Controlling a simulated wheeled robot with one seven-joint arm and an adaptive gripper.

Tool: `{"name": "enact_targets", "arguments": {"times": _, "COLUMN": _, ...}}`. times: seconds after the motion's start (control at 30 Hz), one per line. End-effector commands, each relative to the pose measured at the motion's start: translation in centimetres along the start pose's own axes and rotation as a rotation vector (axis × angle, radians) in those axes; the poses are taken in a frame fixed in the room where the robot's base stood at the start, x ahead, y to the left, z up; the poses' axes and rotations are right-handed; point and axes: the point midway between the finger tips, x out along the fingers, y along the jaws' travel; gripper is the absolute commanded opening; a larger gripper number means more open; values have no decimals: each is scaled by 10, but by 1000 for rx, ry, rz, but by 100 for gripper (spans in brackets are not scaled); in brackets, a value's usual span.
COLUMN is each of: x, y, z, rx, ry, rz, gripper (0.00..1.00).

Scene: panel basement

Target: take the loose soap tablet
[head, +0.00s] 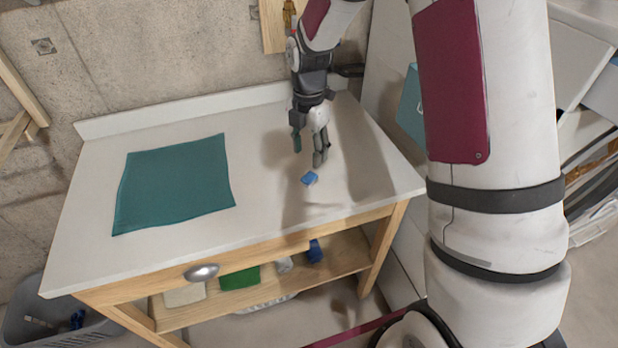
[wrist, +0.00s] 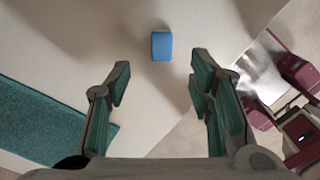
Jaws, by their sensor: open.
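The soap tablet is a small blue block (head: 310,178) lying on the white tabletop, right of the middle. In the wrist view the soap tablet (wrist: 162,46) lies ahead of the fingertips, roughly centred between them, with bare tabletop around it. My gripper (head: 309,158) is above the table, pointing down, just behind the tablet in the head view. In the wrist view my gripper (wrist: 158,80) has its two green-padded fingers spread wide with nothing between them. It does not touch the tablet.
A teal cloth (head: 175,185) lies flat on the left of the white-topped table (head: 85,235). The shelf below (head: 215,303) holds several items, including a green one (head: 240,277) and a blue one (head: 314,251). A grey bin (head: 40,312) stands at the lower left. A wall rises behind.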

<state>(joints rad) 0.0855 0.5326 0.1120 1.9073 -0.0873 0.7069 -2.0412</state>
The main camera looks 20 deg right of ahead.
Motion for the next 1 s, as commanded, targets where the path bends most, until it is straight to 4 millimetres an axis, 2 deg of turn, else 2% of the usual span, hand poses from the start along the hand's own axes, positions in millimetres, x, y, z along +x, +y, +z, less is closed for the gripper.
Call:
{"name": "enact_targets", "arguments": {"times": 0.1, "x": 19, "y": -1, "z": -1, "rx": 0, "ry": 2, "rz": -3, "gripper": 48}}
{"name": "enact_targets", "arguments": {"times": 0.37, "x": 36, "y": -1, "z": -1, "rx": 1, "ry": 0, "rz": -1, "gripper": 48}}
{"name": "enact_targets", "arguments": {"times": 0.7, "x": 78, "y": -2, "z": -1, "rx": 1, "ry": 0, "rz": -1, "gripper": 48}}
{"name": "enact_targets", "arguments": {"times": 1.0, "x": 83, "y": -2, "z": 0, "rx": 2, "ry": 0, "rz": 1, "gripper": 48}}
